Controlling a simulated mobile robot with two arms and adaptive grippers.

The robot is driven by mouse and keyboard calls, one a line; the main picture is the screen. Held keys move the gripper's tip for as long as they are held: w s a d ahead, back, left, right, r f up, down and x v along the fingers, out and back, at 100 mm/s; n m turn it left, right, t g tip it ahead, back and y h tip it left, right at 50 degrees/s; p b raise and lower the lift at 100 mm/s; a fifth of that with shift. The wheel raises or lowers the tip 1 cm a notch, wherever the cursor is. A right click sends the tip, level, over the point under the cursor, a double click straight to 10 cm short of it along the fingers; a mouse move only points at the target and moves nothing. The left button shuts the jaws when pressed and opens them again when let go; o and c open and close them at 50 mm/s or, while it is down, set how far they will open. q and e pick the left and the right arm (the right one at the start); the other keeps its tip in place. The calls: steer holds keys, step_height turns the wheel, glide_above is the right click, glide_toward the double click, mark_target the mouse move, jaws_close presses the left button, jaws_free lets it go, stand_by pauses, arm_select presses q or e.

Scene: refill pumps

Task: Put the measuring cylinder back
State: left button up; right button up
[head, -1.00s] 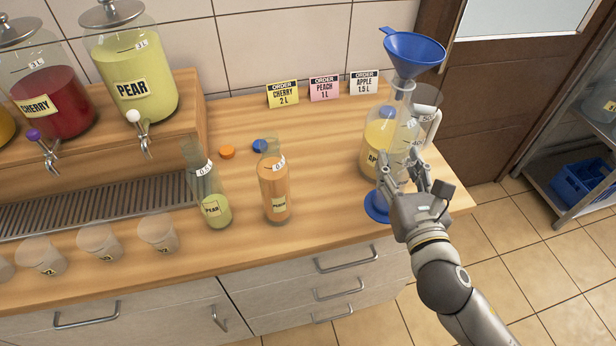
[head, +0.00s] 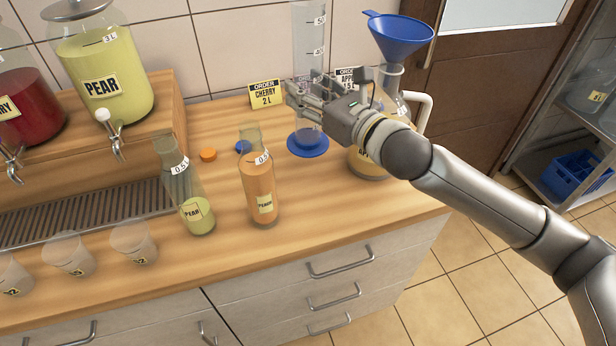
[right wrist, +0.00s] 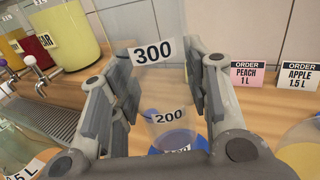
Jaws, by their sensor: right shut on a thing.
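The clear measuring cylinder (head: 308,45) has a blue round base (head: 307,146) and printed graduations. It is upright near the back of the wooden counter, in front of the order cards. My right gripper (head: 312,92) is shut on its middle. The cylinder with its 300 and 200 marks also shows between the fingers in the right wrist view (right wrist: 160,90). I cannot tell whether the base touches the counter. My left gripper is not in view.
A flask with a blue funnel (head: 400,36) stands right of the cylinder, partly behind my arm. The peach bottle (head: 258,185) and pear bottle (head: 190,195) stand left of it. An orange cap (head: 208,155) and a blue cap (head: 243,147) lie nearby. The front right counter is clear.

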mark_target(317, 138)
step_height(317, 138, down, 10)
steer(key=shift+w+r, duration=0.15)
steer(key=shift+r, duration=0.05)
stand_by(0.4)
steer(key=shift+a, duration=0.1)
steer(key=shift+f, duration=0.2)
steer(key=o, duration=1.3)
